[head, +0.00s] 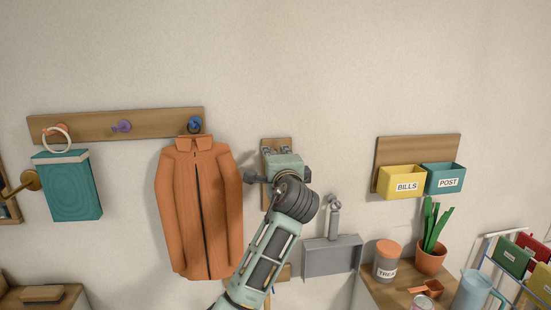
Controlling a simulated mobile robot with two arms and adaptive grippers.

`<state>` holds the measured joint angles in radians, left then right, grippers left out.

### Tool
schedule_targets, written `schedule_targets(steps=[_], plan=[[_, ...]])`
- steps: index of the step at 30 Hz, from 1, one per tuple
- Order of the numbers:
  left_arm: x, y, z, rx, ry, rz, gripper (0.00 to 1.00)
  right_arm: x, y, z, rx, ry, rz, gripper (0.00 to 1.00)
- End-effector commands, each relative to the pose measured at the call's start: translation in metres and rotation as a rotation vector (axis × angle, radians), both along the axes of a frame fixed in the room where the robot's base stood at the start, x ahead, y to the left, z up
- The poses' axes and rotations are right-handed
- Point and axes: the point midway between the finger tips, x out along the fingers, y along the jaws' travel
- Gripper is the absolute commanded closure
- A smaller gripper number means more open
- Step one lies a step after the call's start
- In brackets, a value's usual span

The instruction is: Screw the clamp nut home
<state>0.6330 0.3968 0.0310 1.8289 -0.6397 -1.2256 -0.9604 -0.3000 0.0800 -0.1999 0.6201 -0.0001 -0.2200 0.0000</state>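My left gripper (282,150) is up against the wall in the middle of the head view, in front of a narrow wooden board (267,144). The gripper body and wrist cover most of the board, and the fingertips are hard to make out, so I cannot tell whether they are open or shut. Small dark grey parts stick out to the left of the gripper; I cannot tell whether they belong to it or to a fitting on the board. I cannot make out the clamp nut. My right gripper is not in view.
An orange jacket (199,215) hangs left of my arm from a peg rail (85,125), beside a teal bag (68,187). A grey dustpan (332,257) hangs close on the right. Yellow and teal letter boxes (402,181) are further right, above a cluttered table. The upper wall is clear.

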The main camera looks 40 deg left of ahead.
Motion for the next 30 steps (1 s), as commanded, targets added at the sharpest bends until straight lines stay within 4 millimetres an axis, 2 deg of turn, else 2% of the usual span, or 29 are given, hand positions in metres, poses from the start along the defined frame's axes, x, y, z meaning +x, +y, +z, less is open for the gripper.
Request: schedule_targets(steps=[9, 13, 17, 24, 30], plan=[[0.000, 0.000, 0.001, 0.001, -0.001, -0.001, 0.75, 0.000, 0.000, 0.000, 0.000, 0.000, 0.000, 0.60], [-0.005, -0.007, 0.001, 0.002, -0.002, -0.002, 0.75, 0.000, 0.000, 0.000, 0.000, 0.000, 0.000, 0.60], [-0.018, -0.024, 0.001, 0.003, -0.003, -0.004, 0.75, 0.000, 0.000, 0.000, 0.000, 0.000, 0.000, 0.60], [-0.050, -0.064, 0.000, 0.000, -0.001, -0.004, 0.75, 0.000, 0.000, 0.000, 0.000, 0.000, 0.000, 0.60], [-0.069, -0.087, 0.000, 0.001, 0.001, -0.001, 0.75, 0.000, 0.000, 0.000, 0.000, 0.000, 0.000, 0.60]])
